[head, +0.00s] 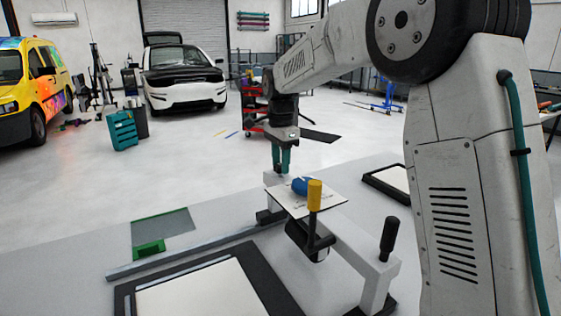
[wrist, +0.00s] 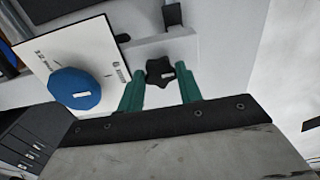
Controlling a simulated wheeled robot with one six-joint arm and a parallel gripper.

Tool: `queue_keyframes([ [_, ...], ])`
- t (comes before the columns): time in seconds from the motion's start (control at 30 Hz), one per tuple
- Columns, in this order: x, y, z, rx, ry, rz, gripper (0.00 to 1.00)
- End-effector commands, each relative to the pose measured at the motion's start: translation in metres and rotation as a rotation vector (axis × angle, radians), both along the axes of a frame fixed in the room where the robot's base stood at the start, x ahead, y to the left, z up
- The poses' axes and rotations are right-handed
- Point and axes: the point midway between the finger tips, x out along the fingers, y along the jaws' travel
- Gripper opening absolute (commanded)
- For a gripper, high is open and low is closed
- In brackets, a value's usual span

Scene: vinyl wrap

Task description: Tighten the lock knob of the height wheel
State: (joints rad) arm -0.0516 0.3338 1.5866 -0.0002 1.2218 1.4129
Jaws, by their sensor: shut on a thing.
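The height wheel is a blue round knob (head: 301,186) on a white card with printed marks (head: 328,202); in the wrist view the wheel (wrist: 75,88) is left of my gripper. The lock knob is a small black star-shaped knob (wrist: 160,72), between my green fingertips in the wrist view. My gripper (wrist: 160,84) is shut on it. In the head view my gripper (head: 281,160) points down at the far end of the grey beam, just behind the blue wheel. The lock knob is hidden there.
A yellow handle (head: 314,196) stands upright in front of the card. A black handle (head: 390,238) stands at the beam's near end. Another dark knob (wrist: 172,14) shows beyond the lock knob. A black-framed white panel (head: 200,296) lies on the table, with a green-edged sheet (head: 162,228) behind it.

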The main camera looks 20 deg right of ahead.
Motion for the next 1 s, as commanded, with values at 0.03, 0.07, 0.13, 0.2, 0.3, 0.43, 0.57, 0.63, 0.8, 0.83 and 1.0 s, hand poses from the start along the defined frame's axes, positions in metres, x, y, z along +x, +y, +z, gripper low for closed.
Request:
queue_keyframes([
  [0.03, 0.0007, 0.0001, 0.0016, 0.0, -0.004, -0.01, 0.12],
  [0.07, 0.0007, 0.0, 0.0016, 0.0, -0.004, -0.014, 0.12],
  [0.13, 0.0008, 0.0002, 0.0016, 0.0, -0.004, -0.022, 0.12],
  [0.2, 0.0008, 0.0002, 0.0016, 0.0, -0.004, -0.027, 0.12],
  [0.3, 0.0008, 0.0002, 0.0017, 0.001, -0.004, -0.03, 0.12],
  [0.43, 0.0008, 0.0002, 0.0017, 0.001, -0.004, -0.03, 0.12],
  [0.57, 0.0008, 0.0002, 0.0017, 0.001, -0.005, -0.029, 0.12],
  [0.63, 0.0008, 0.0002, 0.0017, 0.001, -0.004, -0.029, 0.55],
  [0.8, 0.0005, 0.0, 0.001, 0.001, -0.003, -0.029, 0.57],
  [0.83, 0.0004, 0.0, 0.0009, 0.0, -0.002, -0.029, 0.57],
  [1.0, 0.0005, -0.0001, 0.006, 0.001, -0.003, -0.029, 0.57],
])
